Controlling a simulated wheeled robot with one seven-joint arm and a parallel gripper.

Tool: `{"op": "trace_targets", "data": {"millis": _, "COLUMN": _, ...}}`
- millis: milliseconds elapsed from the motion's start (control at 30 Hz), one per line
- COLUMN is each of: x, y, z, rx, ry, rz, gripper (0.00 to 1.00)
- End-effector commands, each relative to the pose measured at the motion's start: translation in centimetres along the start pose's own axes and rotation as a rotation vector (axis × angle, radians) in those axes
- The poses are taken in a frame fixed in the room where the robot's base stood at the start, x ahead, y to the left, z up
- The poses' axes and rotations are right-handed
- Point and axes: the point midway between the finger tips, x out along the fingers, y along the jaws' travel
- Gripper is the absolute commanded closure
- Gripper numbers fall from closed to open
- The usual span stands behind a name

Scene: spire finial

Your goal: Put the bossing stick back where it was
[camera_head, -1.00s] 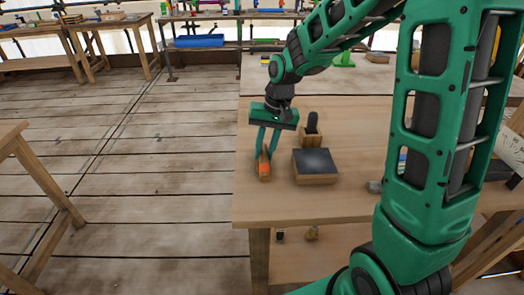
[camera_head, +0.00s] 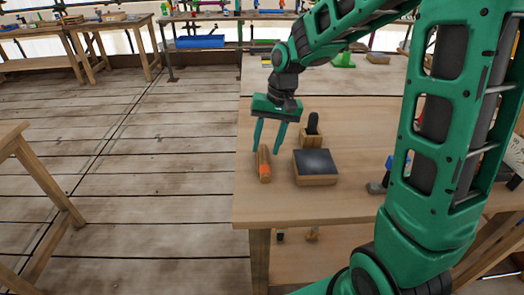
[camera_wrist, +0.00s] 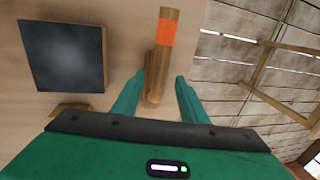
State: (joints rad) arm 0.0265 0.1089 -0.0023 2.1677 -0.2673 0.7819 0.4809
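The bossing stick appears to be the wooden stick with an orange band (camera_head: 263,164), lying on the workbench near its left edge. In the wrist view the stick (camera_wrist: 157,75) runs up the picture, its near end between my fingers as seen from above. My gripper (camera_head: 267,149) is open, with its fingers just above and behind the stick. In the wrist view both fingertips of my gripper (camera_wrist: 157,84) are apart, with gaps to the stick.
A dark-topped wooden block (camera_head: 316,167) lies right of the stick. Behind it stands a small wooden holder (camera_head: 309,138) with a dark-handled tool (camera_head: 312,122) upright in it. The workbench (camera_head: 290,207) is bare toward the front. A tool with a blue part (camera_head: 381,184) lies farther right, partly hidden by my arm.

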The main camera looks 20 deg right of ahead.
Motion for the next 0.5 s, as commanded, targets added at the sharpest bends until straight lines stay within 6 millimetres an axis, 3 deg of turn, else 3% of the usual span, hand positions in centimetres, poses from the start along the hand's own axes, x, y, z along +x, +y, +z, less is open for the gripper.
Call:
{"op": "trace_targets", "data": {"millis": 233, "x": -5.2, "y": 0.0, "z": -0.1, "rx": 0.000, "ry": 0.005, "rz": -0.002, "gripper": 0.61}}
{"op": "trace_targets", "data": {"millis": 500, "x": -8.6, "y": 0.1, "z": -0.1, "rx": 0.001, "ry": 0.001, "rz": -0.001, "gripper": 0.61}}
